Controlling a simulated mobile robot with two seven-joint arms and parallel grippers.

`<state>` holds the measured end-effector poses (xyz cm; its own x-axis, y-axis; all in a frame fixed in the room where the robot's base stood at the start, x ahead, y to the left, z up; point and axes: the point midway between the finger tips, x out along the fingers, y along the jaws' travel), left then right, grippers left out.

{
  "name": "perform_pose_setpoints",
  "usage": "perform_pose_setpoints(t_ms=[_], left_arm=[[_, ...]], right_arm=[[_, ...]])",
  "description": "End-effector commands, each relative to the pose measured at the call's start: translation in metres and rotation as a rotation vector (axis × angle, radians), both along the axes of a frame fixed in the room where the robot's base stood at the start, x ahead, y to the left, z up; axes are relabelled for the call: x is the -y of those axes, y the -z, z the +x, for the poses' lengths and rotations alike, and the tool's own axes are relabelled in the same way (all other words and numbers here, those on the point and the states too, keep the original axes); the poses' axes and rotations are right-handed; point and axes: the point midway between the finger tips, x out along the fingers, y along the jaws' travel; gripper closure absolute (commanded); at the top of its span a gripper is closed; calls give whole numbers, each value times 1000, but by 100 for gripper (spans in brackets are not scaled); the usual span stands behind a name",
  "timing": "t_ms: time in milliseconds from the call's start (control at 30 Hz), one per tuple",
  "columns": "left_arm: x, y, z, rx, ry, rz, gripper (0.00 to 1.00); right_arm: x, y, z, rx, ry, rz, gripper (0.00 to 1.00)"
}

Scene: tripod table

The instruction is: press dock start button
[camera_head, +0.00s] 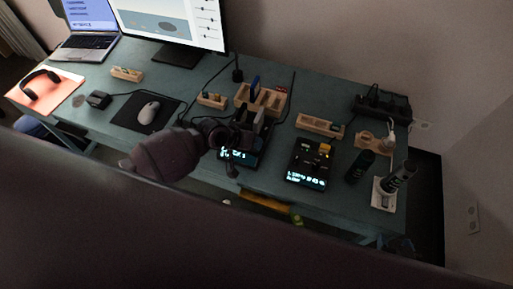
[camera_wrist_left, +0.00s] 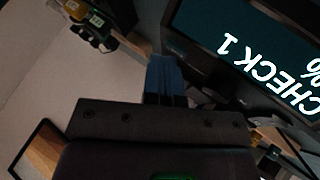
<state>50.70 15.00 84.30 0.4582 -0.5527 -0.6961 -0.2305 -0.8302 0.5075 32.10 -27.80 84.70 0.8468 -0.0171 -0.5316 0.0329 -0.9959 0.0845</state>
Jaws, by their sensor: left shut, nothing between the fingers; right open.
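A black dock with a lit display (camera_head: 240,156) stands near the front edge of the table, partly covered by my left wrist in the head view. Its display (camera_wrist_left: 255,50) fills the upper right of the left wrist view, with the text "CHECK 1" and a percent sign, upside down. A second black dock (camera_head: 309,165) with a lit display and yellow parts stands to its right. My left gripper's blue fingers (camera_wrist_left: 164,78) are shut and empty, close beside the display in the picture. I cannot make out the start button or any contact. My right gripper is not in view.
A wooden organiser (camera_head: 262,99) stands behind the first dock, and a wooden block (camera_head: 320,125) behind the second. Dark cylinders (camera_head: 359,166) stand at the right. A mouse (camera_head: 149,112), headphones (camera_head: 40,84), laptop (camera_head: 86,40) and monitor (camera_head: 172,25) occupy the left side.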

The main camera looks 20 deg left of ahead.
Motion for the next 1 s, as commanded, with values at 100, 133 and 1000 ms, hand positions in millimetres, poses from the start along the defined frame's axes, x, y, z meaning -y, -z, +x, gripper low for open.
perform_pose_setpoints(t_ms=[100,133,1000], left_arm=[[0,0,0,-1,1,0,100],[0,0,0,-1,1,0,100],[0,-15,0,-1,1,0,100]], right_arm=[[0,0,0,0,0,0,46],[0,0,0,0,0,0,46],[0,-16,-1,-4,0,0,46]])
